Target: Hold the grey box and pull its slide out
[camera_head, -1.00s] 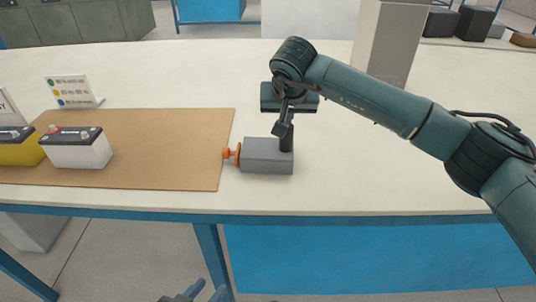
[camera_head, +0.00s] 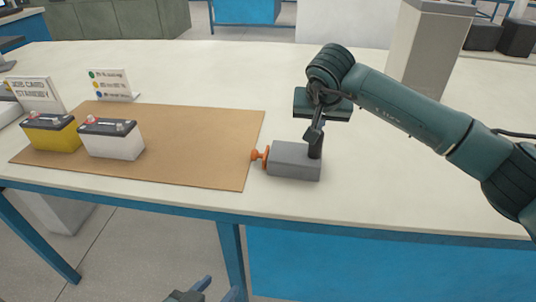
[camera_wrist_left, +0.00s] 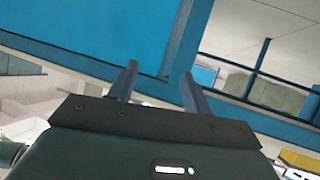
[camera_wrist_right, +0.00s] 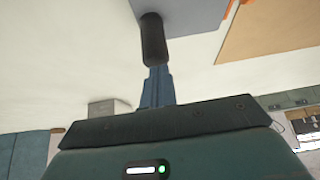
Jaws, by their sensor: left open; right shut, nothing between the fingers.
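The grey box (camera_head: 292,162) lies on the white table just right of the brown mat. Its slide's orange knob (camera_head: 259,155) sticks out of the left end, near the mat's edge. A dark upright post (camera_head: 316,146) stands on the box's right part; it also shows in the right wrist view (camera_wrist_right: 153,40). My right gripper (camera_head: 314,134) is shut at the post's upper end, with nothing visible between its fingers; I cannot tell whether it touches. My left gripper (camera_head: 205,290) is open and empty, low in front of the table; its parted fingers show in the left wrist view (camera_wrist_left: 160,82).
A yellow battery (camera_head: 50,134) and a white battery (camera_head: 112,142) stand on the brown mat (camera_head: 200,155), with small signs (camera_head: 110,83) behind. A tall grey block (camera_head: 425,50) stands at the back right. The table's blue front edge (camera_head: 170,205) lies between my left gripper and the box.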

